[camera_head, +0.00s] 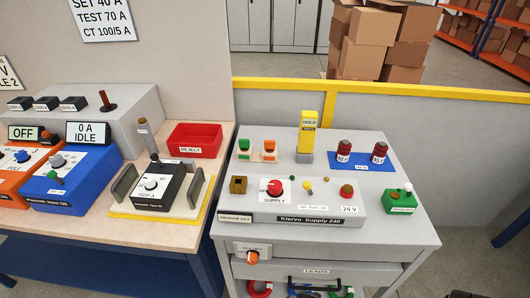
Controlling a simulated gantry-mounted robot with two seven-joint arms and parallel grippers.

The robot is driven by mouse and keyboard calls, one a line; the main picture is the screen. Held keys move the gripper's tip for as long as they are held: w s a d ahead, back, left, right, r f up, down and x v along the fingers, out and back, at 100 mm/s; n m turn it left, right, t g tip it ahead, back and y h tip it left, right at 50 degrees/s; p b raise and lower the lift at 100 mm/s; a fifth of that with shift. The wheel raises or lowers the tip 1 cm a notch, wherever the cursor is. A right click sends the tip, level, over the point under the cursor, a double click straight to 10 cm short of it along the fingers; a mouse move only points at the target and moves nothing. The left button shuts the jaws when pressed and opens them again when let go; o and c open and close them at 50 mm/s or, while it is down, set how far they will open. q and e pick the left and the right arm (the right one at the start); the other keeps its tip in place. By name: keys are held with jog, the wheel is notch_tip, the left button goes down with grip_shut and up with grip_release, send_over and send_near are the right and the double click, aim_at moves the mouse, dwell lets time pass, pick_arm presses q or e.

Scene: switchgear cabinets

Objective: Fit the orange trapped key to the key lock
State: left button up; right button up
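No orange key can be made out for certain. A small orange round piece (252,257) sits on a white labelled plate on the front of the grey cabinet, below the panel. An orange-topped block (269,149) stands at the back of the cabinet top. A brass-brown square block with a dark opening (238,185) sits at the left end of the supply panel, above a label reading ORANGE KEY (235,217); it looks like the key lock. Neither of my grippers can be made out.
The supply panel (310,207) has a red knob and several small buttons. A yellow HOLD post (308,135), red-capped pieces on a blue mat (362,161) and a green box (401,200) stand around it. The left bench holds a red tray (195,138) and test boxes.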

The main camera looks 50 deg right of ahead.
jog(key=shift+a, duration=0.1)
dwell(0.4)
jog(key=o, duration=0.6)
jog(key=shift+o, duration=0.2)
